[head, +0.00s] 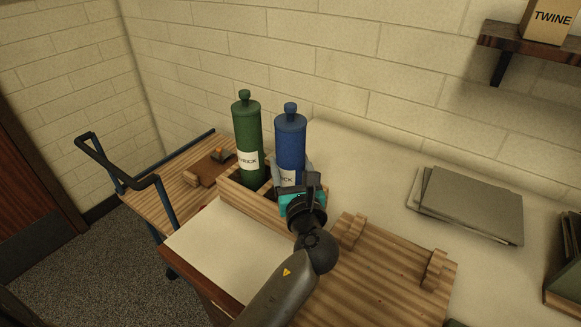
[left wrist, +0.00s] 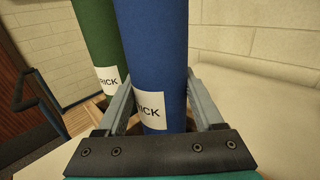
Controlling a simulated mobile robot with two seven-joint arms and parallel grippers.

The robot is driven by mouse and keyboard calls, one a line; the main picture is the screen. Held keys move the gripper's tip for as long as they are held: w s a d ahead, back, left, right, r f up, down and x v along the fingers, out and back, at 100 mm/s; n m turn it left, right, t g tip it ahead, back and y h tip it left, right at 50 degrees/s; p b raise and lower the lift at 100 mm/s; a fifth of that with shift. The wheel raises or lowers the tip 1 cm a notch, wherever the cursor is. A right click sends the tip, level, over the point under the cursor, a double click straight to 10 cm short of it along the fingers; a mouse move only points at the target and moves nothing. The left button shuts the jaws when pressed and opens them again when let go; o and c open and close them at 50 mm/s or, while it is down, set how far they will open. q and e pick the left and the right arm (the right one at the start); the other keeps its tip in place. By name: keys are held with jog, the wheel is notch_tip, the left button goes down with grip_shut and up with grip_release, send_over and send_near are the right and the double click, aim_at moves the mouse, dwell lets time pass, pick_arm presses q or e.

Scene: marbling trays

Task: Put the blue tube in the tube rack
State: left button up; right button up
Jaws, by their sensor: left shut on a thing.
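The blue tube (head: 290,138) stands upright over the right end of the wooden tube rack (head: 232,198) in the head view. My left gripper (head: 293,168) is shut on the lower part of the blue tube, one finger on each side. In the left wrist view the blue tube (left wrist: 153,55) rises between the fingers (left wrist: 158,95), its white label low down. The gripper hides the tube's lower end, so I cannot tell how deep it sits in the rack. My right gripper is not in view.
A green tube (head: 247,135) stands upright in the rack, left of the blue one. A slatted wooden board (head: 385,285) with notched blocks lies to the right. Grey sheets (head: 470,205) lie farther right. A trolley (head: 160,195) stands at the left.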

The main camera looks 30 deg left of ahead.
pick_arm(q)
jog(key=o, duration=1)
jog(key=shift+f, duration=0.15)
jog(key=o, duration=0.5)
jog(key=shift+c, duration=0.2)
jog(key=shift+r, duration=0.3)
jog(key=p+v, duration=0.2)
jog(key=v, duration=1)
jog(key=shift+f, duration=0.1)
